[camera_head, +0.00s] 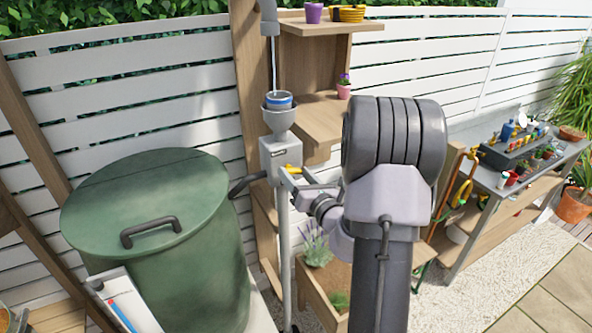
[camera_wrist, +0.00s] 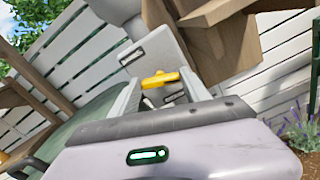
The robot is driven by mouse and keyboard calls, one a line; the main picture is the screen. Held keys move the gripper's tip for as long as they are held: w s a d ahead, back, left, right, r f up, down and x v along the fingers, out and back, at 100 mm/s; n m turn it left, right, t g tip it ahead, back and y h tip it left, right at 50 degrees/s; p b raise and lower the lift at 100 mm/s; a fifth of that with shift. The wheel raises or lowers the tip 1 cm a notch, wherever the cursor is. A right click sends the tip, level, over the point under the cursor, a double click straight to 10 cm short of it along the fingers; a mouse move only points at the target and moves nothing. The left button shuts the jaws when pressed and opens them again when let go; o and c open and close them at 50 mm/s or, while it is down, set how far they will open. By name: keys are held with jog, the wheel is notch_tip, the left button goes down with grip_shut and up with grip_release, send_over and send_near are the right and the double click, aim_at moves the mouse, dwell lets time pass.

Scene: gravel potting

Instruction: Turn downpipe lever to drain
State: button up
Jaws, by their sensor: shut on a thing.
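The downpipe diverter (camera_head: 277,153) is a grey box below a funnel, on the pipe in front of the wooden post. Its yellow lever (camera_head: 292,169) sticks out from the box's right side. In the wrist view the yellow lever (camera_wrist: 160,78) lies between the two fingertips, in front of the grey box (camera_wrist: 163,58). My gripper (camera_head: 290,178) is shut on the lever; my arm hides part of the space to its right. The lever looks roughly level in the head view; any markings on the box are too small to read.
A green lidded water barrel (camera_head: 170,270) stands left of the pipe, joined by a dark spout. Wooden shelves (camera_head: 325,115) with small pots rise behind. A planter (camera_head: 315,285) with lavender is below my arm. A workbench (camera_head: 500,182) stands at the right, with gravel in front.

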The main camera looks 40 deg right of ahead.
jog(key=m+p, duration=0.3)
jog(key=m, duration=0.1)
jog(key=shift+r+m+p, duration=0.2)
jog(key=shift+m+p, duration=0.1)
jog(key=shift+p, duration=0.1)
jog(key=m+p, duration=0.3)
jog(key=shift+d+m, duration=0.1)
jog(key=shift+m, duration=0.2)
jog(key=m+p, duration=0.3)
jog(key=shift+f, duration=0.1)
jog(key=shift+f+m+p, duration=0.15)
jog(key=shift+m+p, duration=0.8)
jog(key=shift+m, duration=0.45)
jog(key=shift+f, duration=0.1)
jog(key=o, duration=1.4)
jog(key=shift+s, duration=0.1)
